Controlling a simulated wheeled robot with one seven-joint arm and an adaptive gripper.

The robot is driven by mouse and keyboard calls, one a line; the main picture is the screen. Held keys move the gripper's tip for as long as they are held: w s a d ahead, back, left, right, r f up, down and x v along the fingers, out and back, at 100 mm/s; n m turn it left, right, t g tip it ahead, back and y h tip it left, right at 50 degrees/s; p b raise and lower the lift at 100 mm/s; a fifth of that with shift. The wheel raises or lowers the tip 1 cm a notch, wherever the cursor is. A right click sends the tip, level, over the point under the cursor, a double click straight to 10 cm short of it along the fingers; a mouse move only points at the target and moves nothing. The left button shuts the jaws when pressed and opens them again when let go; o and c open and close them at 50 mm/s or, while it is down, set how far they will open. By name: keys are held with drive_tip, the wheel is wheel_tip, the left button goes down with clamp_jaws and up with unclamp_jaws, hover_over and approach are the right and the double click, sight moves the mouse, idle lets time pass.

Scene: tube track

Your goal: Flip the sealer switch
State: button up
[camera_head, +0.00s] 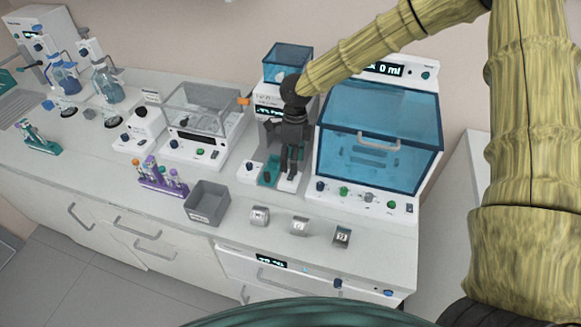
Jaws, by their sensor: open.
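A white bench unit (268,103) with a dark display stands at the back, just left of the blue-windowed cabinet. It may be the sealer, but its label is too small to read. At its front is a white base (250,167) with a dark knob and a teal patch (269,172). My gripper (287,173) is dark and points down over the right part of this base, with its fingers a little apart and nothing seen between them. It hides part of the unit. I cannot make out the switch, and cannot tell whether the fingertips touch anything.
The blue-windowed cabinet (377,140) stands close right of my gripper. A clear-lidded machine (200,125) stands left. A grey bin (207,203), a purple tube rack (160,180) and several small metal blocks (299,226) occupy the front. Bench between them is clear.

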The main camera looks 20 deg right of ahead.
sight(291, 176)
drive_tip(key=shift+s+a+f+p, duration=0.15)
drive_tip(key=shift+f+p, duration=0.2)
drive_tip(key=shift+f, duration=0.8)
drive_tip(key=shift+s+a+f+p, duration=0.1)
drive_tip(key=shift+f+p, duration=0.2)
drive_tip(key=shift+f, duration=0.8)
drive_tip(key=shift+c, duration=0.2)
